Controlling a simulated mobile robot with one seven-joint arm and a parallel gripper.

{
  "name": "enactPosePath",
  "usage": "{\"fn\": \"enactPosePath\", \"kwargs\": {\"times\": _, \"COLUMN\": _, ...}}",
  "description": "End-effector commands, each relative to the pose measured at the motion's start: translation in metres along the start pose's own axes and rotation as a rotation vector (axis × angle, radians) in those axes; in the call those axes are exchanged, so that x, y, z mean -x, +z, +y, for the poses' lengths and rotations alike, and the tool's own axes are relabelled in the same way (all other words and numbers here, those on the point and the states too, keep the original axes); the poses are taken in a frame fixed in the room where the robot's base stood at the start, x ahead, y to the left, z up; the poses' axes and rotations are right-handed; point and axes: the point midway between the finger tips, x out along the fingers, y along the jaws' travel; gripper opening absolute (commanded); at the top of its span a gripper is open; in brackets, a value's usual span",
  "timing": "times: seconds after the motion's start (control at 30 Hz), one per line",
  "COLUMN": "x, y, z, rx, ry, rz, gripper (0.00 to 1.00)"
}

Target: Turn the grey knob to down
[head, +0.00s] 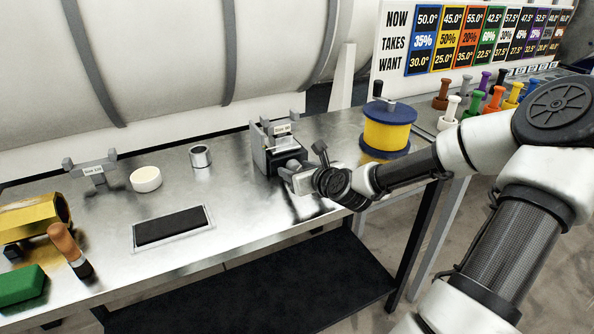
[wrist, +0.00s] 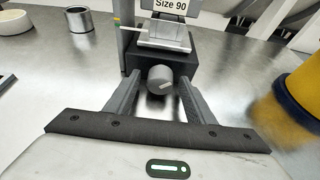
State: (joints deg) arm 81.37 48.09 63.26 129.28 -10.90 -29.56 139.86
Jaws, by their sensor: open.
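The grey knob (wrist: 160,80) is on the front of a dark box (wrist: 190,68), below a "Size 90" label. A pale line on its face runs from near the middle toward the right, tilted slightly. My gripper (wrist: 159,84) is open, with one finger to the left and one to the right of the knob. A small gap seems to show on each side; contact cannot be told for sure. In the head view my gripper (head: 291,174) is at the front of the dark box, and it hides the knob.
A yellow spool with blue flanges (head: 387,128) stands right of the box, close to my forearm. A metal cup (head: 200,156) and a white round dish (head: 146,179) stand to the left.

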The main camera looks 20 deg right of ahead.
Motion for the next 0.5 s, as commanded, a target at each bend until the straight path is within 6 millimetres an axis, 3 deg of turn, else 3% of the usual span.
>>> {"fn": "enactPosePath", "kwargs": {"times": 0.03, "x": 0.0001, "y": 0.0, "z": 0.0, "rx": 0.0, "ry": 0.0, "rz": 0.0, "gripper": 0.49}}
{"fn": "enactPosePath", "kwargs": {"times": 0.27, "x": 0.0002, "y": 0.0, "z": 0.0002, "rx": 0.0, "ry": 0.0, "rz": 0.0, "gripper": 0.1}}
{"fn": "enactPosePath", "kwargs": {"times": 0.5, "x": 0.0005, "y": 0.0016, "z": 0.0021, "rx": 0.088, "ry": -0.034, "rz": -0.001, "gripper": 0.09}}
